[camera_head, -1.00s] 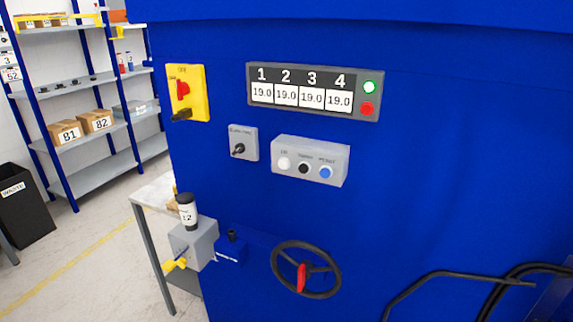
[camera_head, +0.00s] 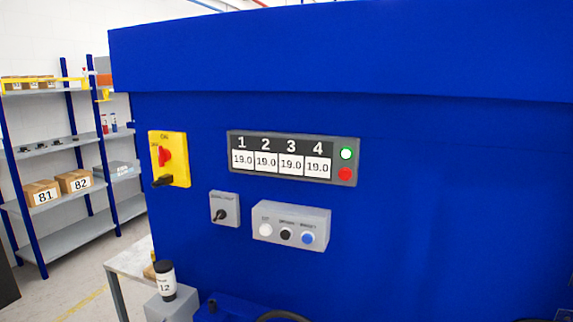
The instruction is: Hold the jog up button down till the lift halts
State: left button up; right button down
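The grey button box (camera_head: 291,226) is on the front of the blue machine (camera_head: 430,200). It has a white button (camera_head: 265,230) at left, whose label seems to read UP, a black one (camera_head: 286,235) in the middle and a blue one (camera_head: 308,238) at right. No finger touches them. Above is the display panel (camera_head: 292,158) with columns 1 to 4, each reading 19.0. It has a green light (camera_head: 347,154) and a red light (camera_head: 345,174). Neither of my grippers is in view.
A yellow switch plate (camera_head: 169,158) with a red knob and a small grey selector box (camera_head: 224,209) sit left of the buttons. A container marked 12 (camera_head: 165,281) stands at lower left. Shelves with boxes (camera_head: 75,182) are at far left. The space before the panel looks clear.

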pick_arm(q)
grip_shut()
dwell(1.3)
